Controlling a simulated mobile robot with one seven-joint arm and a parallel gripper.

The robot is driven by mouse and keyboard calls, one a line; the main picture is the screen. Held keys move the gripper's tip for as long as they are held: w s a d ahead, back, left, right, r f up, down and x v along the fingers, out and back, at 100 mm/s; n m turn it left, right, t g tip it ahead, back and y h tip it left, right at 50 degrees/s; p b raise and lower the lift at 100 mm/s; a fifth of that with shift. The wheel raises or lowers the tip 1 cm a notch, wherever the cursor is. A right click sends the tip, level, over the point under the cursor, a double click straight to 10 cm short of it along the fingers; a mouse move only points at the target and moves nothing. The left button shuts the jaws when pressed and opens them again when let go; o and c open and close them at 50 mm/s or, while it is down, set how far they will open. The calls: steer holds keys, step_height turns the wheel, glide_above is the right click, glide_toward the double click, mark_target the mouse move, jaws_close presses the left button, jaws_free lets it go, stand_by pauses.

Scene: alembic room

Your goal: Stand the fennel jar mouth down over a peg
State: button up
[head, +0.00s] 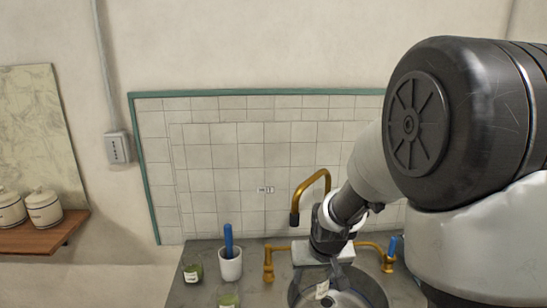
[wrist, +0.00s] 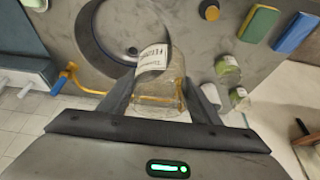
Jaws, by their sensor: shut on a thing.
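My gripper (wrist: 162,98) is shut on a clear glass jar (wrist: 168,88) with a white label, which I take for the fennel jar; the print is hard to read. One finger shows on each side of the jar in the wrist view. In the head view, my gripper (head: 334,274) is low over the round sink (head: 373,289), and the jar's pale label (head: 322,290) shows beside the fingers. The sink basin (wrist: 88,30) lies beyond the jar in the wrist view. I cannot tell which end the mouth is.
Green-filled jars (head: 193,272) stand left of the sink, near a white cup (head: 230,265) holding a blue-handled thing. A brass tap (head: 300,190) arches behind the sink. A yellow-green sponge (wrist: 259,22) and a blue block (wrist: 294,33) lie on the grey counter (wrist: 205,30).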

steer(key=shift+s+a+r, duration=0.1)
steer(key=shift+s, duration=0.15)
steer(key=w+d+f+m+h+b, duration=0.1)
steer(key=w+d+f+b, duration=0.15)
steer(key=d, duration=0.55)
steer(key=w+d+f+m+b, duration=0.15)
steer(key=w+d, duration=0.25)
steer(key=d, duration=0.4)
steer(key=w+d+f+m+h+b, duration=0.1)
steer(key=w+d+f+b, duration=0.15)
steer(key=d, duration=0.65)
steer(key=s+d+f+m+h+b, duration=0.1)
steer(key=s+d+f+m+b, duration=0.15)
steer(key=d, duration=1.05)
steer(key=s+d+f+m+b, duration=0.1)
steer(key=s+d+b, duration=0.3)
steer(key=d, duration=0.9)
steer(key=shift+w+f, duration=0.1)
steer(key=shift+f, duration=4.8)
steer(key=o, duration=1.7)
steer(key=shift+f, duration=0.1)
